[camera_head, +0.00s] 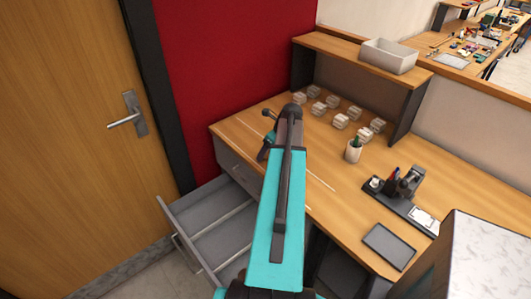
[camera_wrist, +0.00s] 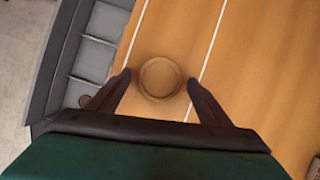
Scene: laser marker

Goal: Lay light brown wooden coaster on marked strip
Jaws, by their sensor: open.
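The light brown wooden coaster (camera_wrist: 159,80) is round with a raised rim and lies on the desk in the wrist view. It sits between two white lines that edge the marked strip (camera_wrist: 181,35), and appears clear of both. My gripper (camera_wrist: 158,77) is open, with one dark finger on each side of the coaster and a gap on both sides. I cannot tell exactly how high the fingertips are above the desk. In the head view my arm hides the coaster, and part of a white line (camera_head: 318,180) shows on the desk.

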